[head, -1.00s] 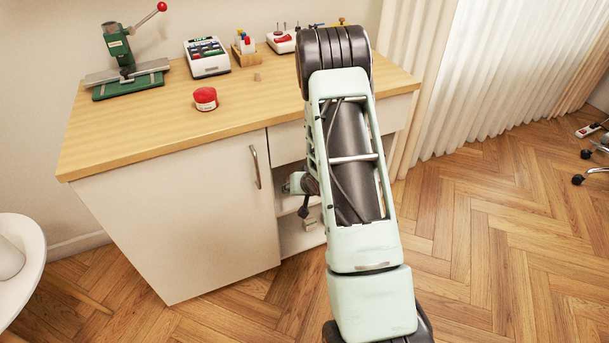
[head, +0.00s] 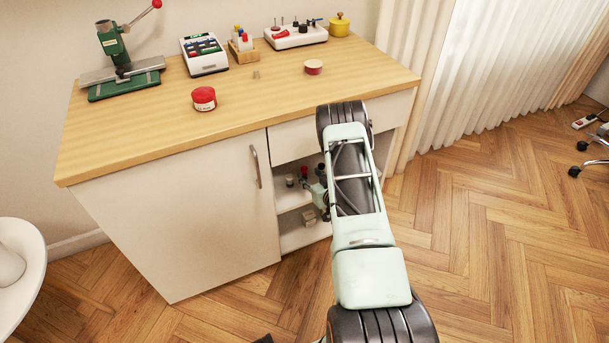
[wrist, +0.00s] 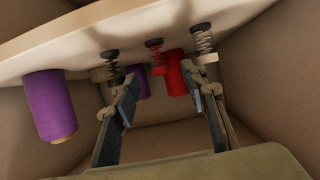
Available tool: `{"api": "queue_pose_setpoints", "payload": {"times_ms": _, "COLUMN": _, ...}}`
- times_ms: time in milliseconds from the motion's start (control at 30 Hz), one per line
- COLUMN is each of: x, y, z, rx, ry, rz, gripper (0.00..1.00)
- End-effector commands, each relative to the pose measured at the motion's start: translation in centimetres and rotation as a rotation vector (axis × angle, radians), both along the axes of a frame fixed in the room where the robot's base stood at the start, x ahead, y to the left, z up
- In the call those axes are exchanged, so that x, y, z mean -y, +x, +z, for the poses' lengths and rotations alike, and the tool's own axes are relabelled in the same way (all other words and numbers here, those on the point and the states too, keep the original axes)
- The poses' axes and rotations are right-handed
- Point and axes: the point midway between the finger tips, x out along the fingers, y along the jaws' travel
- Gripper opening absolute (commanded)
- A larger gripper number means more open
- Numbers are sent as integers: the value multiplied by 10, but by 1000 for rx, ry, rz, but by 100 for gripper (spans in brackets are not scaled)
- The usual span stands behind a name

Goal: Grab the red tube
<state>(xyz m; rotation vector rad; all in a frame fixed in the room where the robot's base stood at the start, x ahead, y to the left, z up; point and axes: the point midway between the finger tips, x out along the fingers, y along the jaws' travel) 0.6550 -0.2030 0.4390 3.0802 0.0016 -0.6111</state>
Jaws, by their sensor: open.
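The red tube (wrist: 175,72) shows in the wrist view just above the middle, against the pale shelf board (wrist: 60,50), which looks upside down there. My gripper (wrist: 165,84) is open and empty. Its fingers point toward the tube, which shows between the tips, closer to the right one. I cannot tell the remaining depth. In the head view, a small red item (head: 304,172), probably the same tube, stands in the open cabinet compartment.
In the wrist view, a large purple spool (wrist: 50,105) is at left and another purple one (wrist: 143,86) is partly behind the left finger. Several spring-like pieces (wrist: 203,40) stand close by. Compartment walls enclose the space. The wooden counter (head: 240,115) is above.

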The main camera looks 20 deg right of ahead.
Motion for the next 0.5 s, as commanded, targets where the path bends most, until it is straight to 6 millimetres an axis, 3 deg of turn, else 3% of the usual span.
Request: {"api": "queue_pose_setpoints", "payload": {"times_ms": 500, "x": -1, "y": 55, "z": -15, "rx": 0, "ry": 0, "rz": 1, "gripper": 40}}
